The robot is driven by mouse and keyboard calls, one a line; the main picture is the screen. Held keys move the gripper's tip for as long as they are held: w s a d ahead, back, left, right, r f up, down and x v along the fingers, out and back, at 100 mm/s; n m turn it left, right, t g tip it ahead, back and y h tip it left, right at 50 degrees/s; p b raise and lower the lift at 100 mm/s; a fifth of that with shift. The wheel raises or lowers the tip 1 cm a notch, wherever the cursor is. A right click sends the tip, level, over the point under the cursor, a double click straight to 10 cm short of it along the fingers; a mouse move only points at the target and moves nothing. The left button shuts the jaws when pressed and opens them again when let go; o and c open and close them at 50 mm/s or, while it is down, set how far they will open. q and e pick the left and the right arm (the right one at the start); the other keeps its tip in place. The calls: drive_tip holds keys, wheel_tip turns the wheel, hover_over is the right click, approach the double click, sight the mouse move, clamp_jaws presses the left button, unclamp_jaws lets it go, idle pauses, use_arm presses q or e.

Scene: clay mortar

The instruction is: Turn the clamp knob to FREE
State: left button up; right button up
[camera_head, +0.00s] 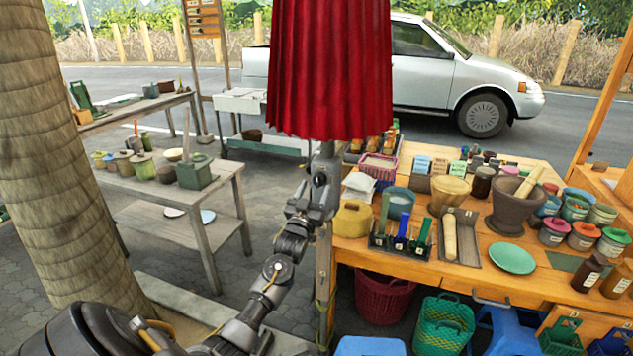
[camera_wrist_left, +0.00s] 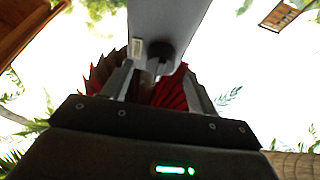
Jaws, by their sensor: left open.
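A closed red parasol (camera_head: 331,70) hangs at the top middle of the head view. My left gripper (camera_head: 326,150) points up at its lower hem. In the left wrist view my left gripper (camera_wrist_left: 158,72) is open, one finger on each side. A grey block with a rounded dark end (camera_wrist_left: 162,48) and a small pale label lies just ahead of and between the fingertips. It may be the clamp with its knob; I cannot tell whether the fingers touch it. Red folds (camera_wrist_left: 172,88) show behind. No FREE mark is readable. My right gripper is out of view.
A wooden stall table (camera_head: 470,275) with mortar, bowls and jars stands right of my left arm. A grey bench (camera_head: 190,200) with pots stands at left, beside a thick trunk (camera_head: 55,150). Baskets (camera_head: 385,297) sit under the stall. Paving between the tables is clear.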

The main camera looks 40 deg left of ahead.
sight(319, 180)
use_arm(q)
drive_tip(key=shift+x, duration=1.2)
drive_tip(key=shift+c, duration=0.8)
drive_tip(key=c, duration=0.8)
drive_tip(key=shift+c, duration=0.2)
